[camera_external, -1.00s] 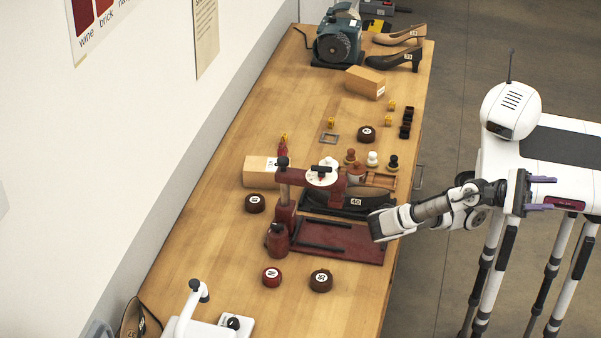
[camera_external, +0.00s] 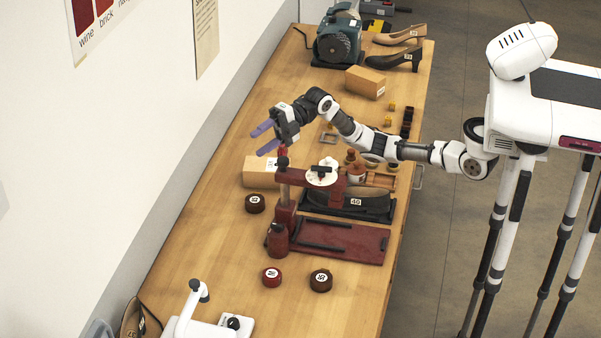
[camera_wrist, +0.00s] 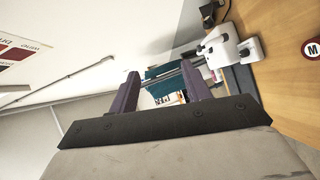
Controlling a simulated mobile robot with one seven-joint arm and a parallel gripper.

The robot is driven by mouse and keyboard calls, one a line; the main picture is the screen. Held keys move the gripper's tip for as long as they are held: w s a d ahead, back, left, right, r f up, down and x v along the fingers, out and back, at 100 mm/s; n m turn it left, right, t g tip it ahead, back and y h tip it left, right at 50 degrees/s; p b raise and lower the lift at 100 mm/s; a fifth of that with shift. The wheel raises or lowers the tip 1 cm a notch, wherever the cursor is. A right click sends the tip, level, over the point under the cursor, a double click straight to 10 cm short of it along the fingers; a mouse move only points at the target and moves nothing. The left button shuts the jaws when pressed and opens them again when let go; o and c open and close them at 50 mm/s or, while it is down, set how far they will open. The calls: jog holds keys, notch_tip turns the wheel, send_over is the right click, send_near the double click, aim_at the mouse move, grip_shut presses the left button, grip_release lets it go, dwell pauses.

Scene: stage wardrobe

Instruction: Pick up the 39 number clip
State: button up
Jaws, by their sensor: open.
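Small yellow number clips stand on the wooden workbench: one clip (camera_external: 391,107) and another clip (camera_external: 388,121) near the right edge. Their numbers are too small to read, so I cannot tell which is 39. A clip that stood near the back-left edge of the bench is now hidden by my gripper or wrist. My gripper (camera_external: 265,138) is open and empty, its purple fingers pointing left above the bench's left side. In the wrist view the two fingers (camera_wrist: 160,78) stand apart with nothing between them; no clip shows there.
Under my wrist stands a dark red press (camera_external: 285,195) beside a wooden block (camera_external: 259,172). A dark shoe (camera_external: 355,200), stamps and round weights (camera_external: 272,277) crowd the middle. A grey-green machine (camera_external: 337,42) stands at the far end. The wall borders the left side.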

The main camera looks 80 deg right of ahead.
jog(key=w+d+f+m+h+p, duration=0.1)
jog(key=w+d+f+m+h, duration=0.3)
jog(key=d, duration=0.5)
jog(key=w+d+f+m+h+p, duration=0.1)
jog(key=w+d+f+m, duration=0.3)
jog(key=d, duration=0.4)
jog(key=w+d+f+m+h+p, duration=0.1)
jog(key=w+d+f+m+h, duration=0.2)
jog(key=d+m, duration=0.45)
jog(key=s+d+f+m+g+h, duration=0.15)
jog(key=d+f+m, duration=0.25)
jog(key=d, duration=0.5)
jog(key=s+d+f+m+g+h, duration=0.1)
jog(key=s+d+f+m+h, duration=0.2)
jog(key=d, duration=0.7)
jog(key=s+d+f+m+g+h, duration=0.1)
jog(key=s+d+f+m+g, duration=0.15)
jog(key=d+f+m, duration=0.45)
jog(key=shift+n+t, duration=0.3)
jog(key=shift+n, duration=0.45)
jog(key=w+f+b, duration=0.1)
jog(key=f, duration=0.1)
jog(key=w+d+f+b, duration=0.1)
jog(key=d+f+b, duration=0.1)
jog(key=f+b, duration=0.1)
jog(key=shift+w+f, duration=0.3)
jog(key=shift+w, duration=0.1)
jog(key=b+x, duration=0.5)
jog(key=shift+f, duration=0.45)
jog(key=shift+r, duration=0.1)
